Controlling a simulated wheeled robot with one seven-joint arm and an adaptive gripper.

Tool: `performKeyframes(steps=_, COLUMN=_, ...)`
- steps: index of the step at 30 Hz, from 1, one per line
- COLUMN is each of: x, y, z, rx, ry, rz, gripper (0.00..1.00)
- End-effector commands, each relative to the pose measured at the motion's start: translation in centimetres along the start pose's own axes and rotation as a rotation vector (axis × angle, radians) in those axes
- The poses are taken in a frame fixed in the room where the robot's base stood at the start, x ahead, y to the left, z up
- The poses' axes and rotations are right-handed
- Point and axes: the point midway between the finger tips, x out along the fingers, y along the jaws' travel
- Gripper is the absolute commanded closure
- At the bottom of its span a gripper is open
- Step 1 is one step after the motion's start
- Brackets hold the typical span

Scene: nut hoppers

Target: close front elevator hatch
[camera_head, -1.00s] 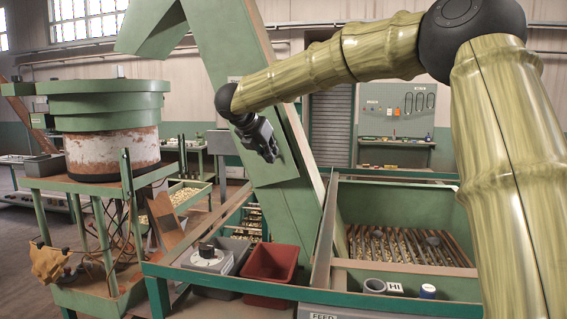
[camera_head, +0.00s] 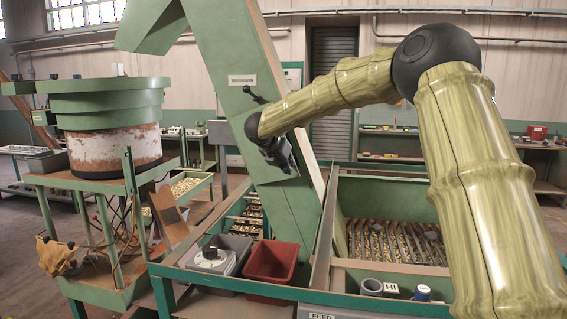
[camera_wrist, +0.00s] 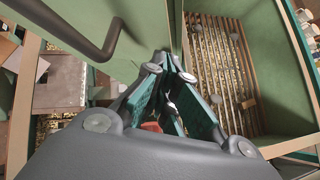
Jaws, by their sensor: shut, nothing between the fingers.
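The front elevator is a tall, slanted green column (camera_head: 225,60) in the head view. A small label (camera_head: 242,79) and a black handle (camera_head: 253,95) show on its front face. The wrist view has a bent black bar (camera_wrist: 108,45) at upper left, against a green surface. I cannot clearly tell the hatch's edges or how far it stands open. My gripper (camera_head: 287,163) is in front of the column, below the handle, with its fingers pointing down and right. In the wrist view my gripper (camera_wrist: 169,78) is shut and empty, apart from the bar.
A hopper with a slatted grate (camera_head: 390,241) over nuts lies right of the column. A red bin (camera_head: 271,264) and a grey box with a dial (camera_head: 212,260) sit below. A green round bowl machine (camera_head: 108,105) stands left. Green frame rails (camera_head: 330,297) cross the front.

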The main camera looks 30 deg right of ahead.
Motion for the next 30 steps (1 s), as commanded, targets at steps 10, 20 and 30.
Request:
performKeyframes(steps=10, x=0.4, y=0.0, z=0.4, rx=-0.001, ry=0.000, rz=0.000, gripper=1.00)
performKeyframes(steps=20, x=0.9, y=-0.2, z=1.0, rx=-0.023, ry=0.016, rz=0.021, gripper=1.00)
performKeyframes(steps=30, x=2.9, y=-0.4, z=3.6, rx=-0.127, ry=0.068, rz=0.116, gripper=1.00)
